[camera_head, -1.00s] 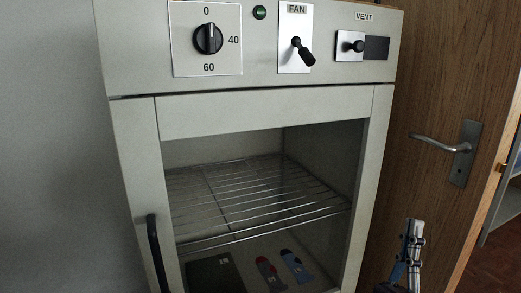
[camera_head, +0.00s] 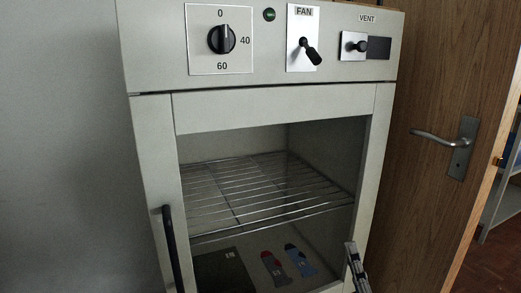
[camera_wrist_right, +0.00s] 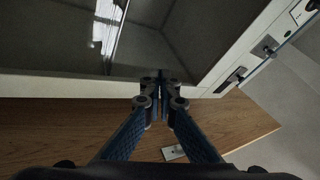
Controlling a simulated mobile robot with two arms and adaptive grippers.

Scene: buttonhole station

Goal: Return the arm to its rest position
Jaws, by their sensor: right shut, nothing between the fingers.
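My right gripper (camera_head: 356,268) shows at the lower right of the head view, in front of the right edge of the grey cabinet (camera_head: 152,150). In the right wrist view its fingers (camera_wrist_right: 161,82) are shut together with nothing between them. The cabinet's window and front frame lie beyond the fingertips there. I cannot tell whether the gripper touches the cabinet. My left gripper is not in view.
The cabinet has a dial (camera_head: 221,39), a fan toggle (camera_head: 310,52) and a vent slider (camera_head: 360,46). Its black handle (camera_head: 171,250) is at the left. Inside are a wire shelf (camera_head: 265,190) and several items below. A wooden door (camera_head: 425,90) stands right.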

